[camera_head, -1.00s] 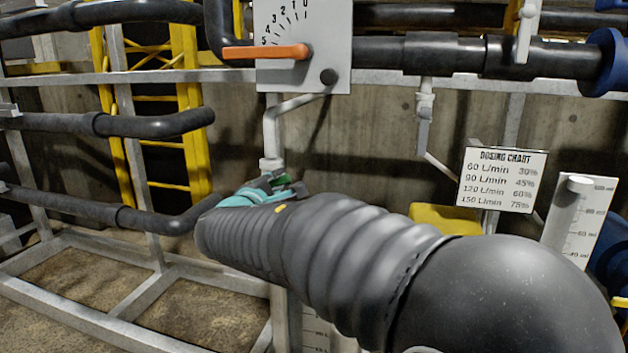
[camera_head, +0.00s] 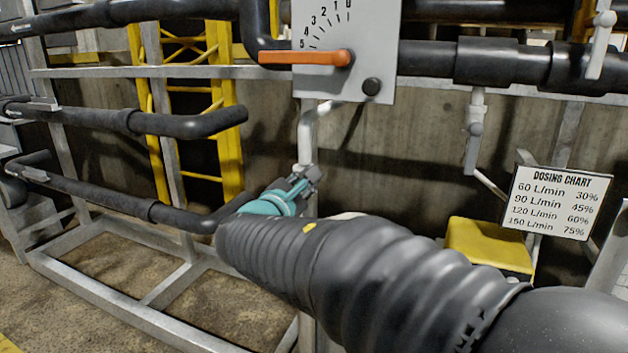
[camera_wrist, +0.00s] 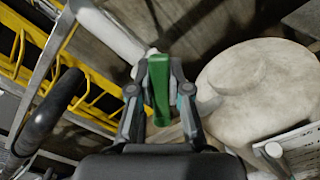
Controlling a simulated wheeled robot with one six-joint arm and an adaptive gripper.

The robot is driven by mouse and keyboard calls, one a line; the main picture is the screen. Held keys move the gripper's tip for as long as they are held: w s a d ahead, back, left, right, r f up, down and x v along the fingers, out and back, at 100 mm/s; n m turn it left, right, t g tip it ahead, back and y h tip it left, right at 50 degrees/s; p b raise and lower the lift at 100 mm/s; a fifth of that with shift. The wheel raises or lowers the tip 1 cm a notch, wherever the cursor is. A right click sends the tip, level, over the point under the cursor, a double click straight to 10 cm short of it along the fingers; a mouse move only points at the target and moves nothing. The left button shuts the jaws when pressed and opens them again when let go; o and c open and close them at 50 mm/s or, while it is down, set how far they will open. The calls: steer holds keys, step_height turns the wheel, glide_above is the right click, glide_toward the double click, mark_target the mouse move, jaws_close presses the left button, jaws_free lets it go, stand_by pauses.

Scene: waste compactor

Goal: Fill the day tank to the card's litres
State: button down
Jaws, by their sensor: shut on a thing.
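In the wrist view my gripper (camera_wrist: 160,95) is shut on a green handle (camera_wrist: 160,85), which stands upright between its two fingers. The handle sits by the end of a light grey pipe (camera_wrist: 110,35). In the head view my gripper (camera_head: 305,178) is beside the pale vertical pipe (camera_head: 306,135), and my arm hides what lies below. A dial plate (camera_head: 385,50) numbered 0 to 5 has an orange lever (camera_head: 305,57) pointing left, near 5. A dosing chart (camera_head: 557,203) pairs L/min with percentages. A pale round tank-like body (camera_wrist: 265,85) lies right of my gripper.
Dark pipes (camera_head: 140,122) on a grey frame (camera_head: 110,290) run along the left, with a yellow ladder-like structure (camera_head: 228,115) behind. A yellow box (camera_head: 488,245) is below the chart. A white scale board (camera_wrist: 295,150) is at the wrist view's lower right. A concrete wall closes the back.

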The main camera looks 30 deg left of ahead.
steer(key=c, duration=1.1)
jaws_free()
steer(key=shift+s, duration=0.1)
steer(key=s, duration=0.4)
steer(key=s+d, duration=0.1)
steer(key=s, duration=0.7)
steer(key=shift+d, duration=0.3)
